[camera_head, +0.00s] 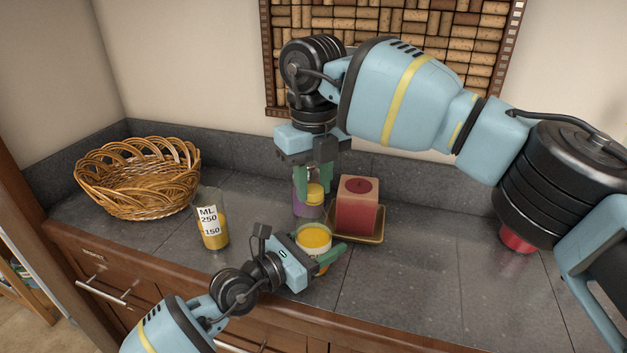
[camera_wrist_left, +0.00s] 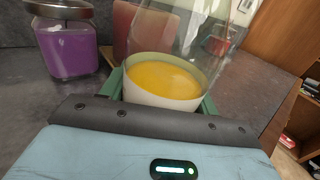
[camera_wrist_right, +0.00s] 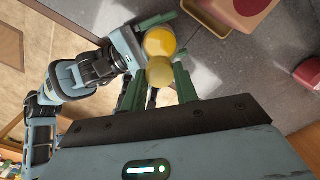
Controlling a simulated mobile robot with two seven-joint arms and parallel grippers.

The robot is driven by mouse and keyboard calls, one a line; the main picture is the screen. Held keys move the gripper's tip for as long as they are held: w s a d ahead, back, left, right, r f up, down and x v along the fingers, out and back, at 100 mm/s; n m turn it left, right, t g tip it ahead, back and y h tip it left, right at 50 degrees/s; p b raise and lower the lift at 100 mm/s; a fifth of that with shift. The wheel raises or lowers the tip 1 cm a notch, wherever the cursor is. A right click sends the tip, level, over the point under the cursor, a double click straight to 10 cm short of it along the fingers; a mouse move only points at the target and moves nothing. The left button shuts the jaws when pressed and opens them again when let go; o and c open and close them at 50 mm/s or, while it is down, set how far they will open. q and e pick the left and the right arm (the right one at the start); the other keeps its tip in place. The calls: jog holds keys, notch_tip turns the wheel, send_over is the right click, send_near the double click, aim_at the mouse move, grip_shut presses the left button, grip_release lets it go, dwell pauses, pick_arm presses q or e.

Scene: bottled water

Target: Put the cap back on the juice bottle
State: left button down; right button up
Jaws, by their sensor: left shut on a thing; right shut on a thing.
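The juice bottle (camera_head: 314,237) is clear, with orange juice and a pale lower band, and it stands near the counter's front edge. My left gripper (camera_head: 322,256) is shut around its lower part, as the left wrist view (camera_wrist_left: 165,80) shows. No cap shows on the bottle in that view. My right gripper (camera_head: 314,180) points down behind the bottle and is shut on the yellow cap (camera_head: 315,194). In the right wrist view the cap (camera_wrist_right: 160,72) sits between the fingertips, beside the juice bottle (camera_wrist_right: 160,42) and apart from its mouth as far as I can tell.
A purple jar (camera_wrist_left: 72,50) with a metal lid stands behind the bottle. A red square candle (camera_head: 358,205) on a tan dish (camera_head: 370,238) is close on the right. A measuring glass (camera_head: 213,228) and a wicker basket (camera_head: 135,180) are left. A red object (camera_head: 518,240) is far right.

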jog(key=m, duration=0.4)
jog(key=shift+m, duration=0.4)
jog(key=m, duration=0.4)
jog(key=shift+m, duration=0.4)
jog(key=o, duration=1.2)
jog(key=shift+c, duration=0.2)
notch_tip(320, 180, up, 12)
pick_arm(q)
jog(key=shift+c, duration=1.5)
grip_release()
